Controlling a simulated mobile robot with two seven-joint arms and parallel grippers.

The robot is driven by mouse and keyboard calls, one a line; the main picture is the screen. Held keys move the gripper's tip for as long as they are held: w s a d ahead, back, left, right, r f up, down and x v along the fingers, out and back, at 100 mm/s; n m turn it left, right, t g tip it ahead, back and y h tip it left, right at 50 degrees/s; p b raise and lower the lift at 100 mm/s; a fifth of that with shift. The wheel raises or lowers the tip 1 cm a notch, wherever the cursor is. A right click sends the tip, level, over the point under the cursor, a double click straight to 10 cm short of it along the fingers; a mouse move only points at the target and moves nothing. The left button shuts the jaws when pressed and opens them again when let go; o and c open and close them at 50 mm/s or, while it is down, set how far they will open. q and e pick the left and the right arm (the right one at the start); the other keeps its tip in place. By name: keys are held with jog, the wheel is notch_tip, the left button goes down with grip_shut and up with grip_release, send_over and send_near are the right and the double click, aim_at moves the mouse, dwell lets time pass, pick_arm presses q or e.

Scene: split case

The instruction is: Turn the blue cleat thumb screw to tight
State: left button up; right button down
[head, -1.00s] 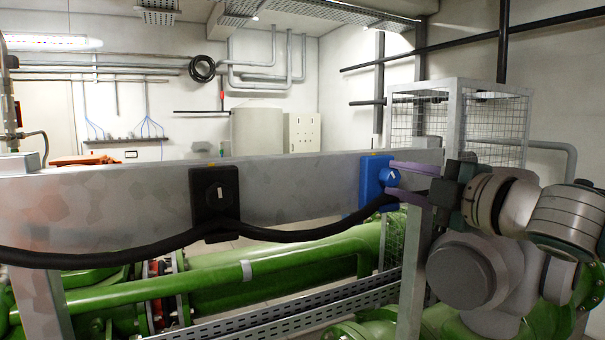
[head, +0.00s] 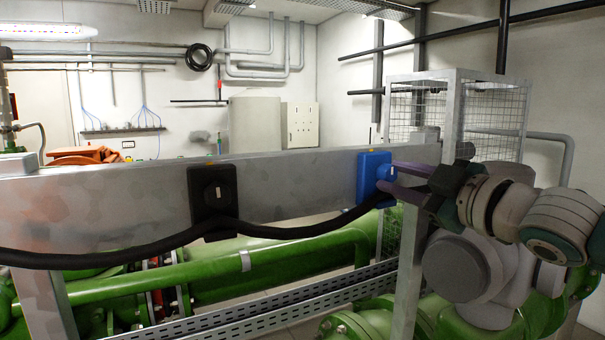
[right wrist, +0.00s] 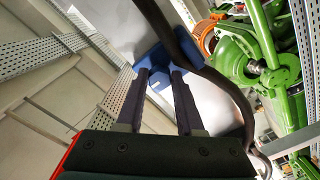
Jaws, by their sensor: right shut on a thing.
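The blue cleat (head: 369,178) is fixed on the grey metal beam, right of the beam's middle in the head view. Its thumb screw (head: 382,172) has a pale mark on its face. My right gripper (head: 388,178) reaches in from the right, its two purple fingers shut on the thumb screw. The right wrist view shows the fingers (right wrist: 160,76) against the blue cleat (right wrist: 148,60), the screw mostly hidden between their tips. My left gripper is not in view.
A black cleat (head: 213,192) sits farther left on the beam (head: 285,180). A black cable (head: 120,257) sags along the beam through both cleats. Green pipes (head: 290,262) run below, and a wire cage (head: 495,120) stands behind my right arm.

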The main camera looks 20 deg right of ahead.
dwell(0.3)
jog(key=c, duration=0.5)
grip_release()
jog(key=shift+c, duration=0.2)
jog(key=shift+s, duration=0.3)
jog(key=s+b, duration=0.3)
jog(key=s, duration=0.6)
jog(key=shift+s+d+b, duration=0.15)
jog(key=shift+d+b, duration=0.15)
jog(key=shift+d, duration=0.1)
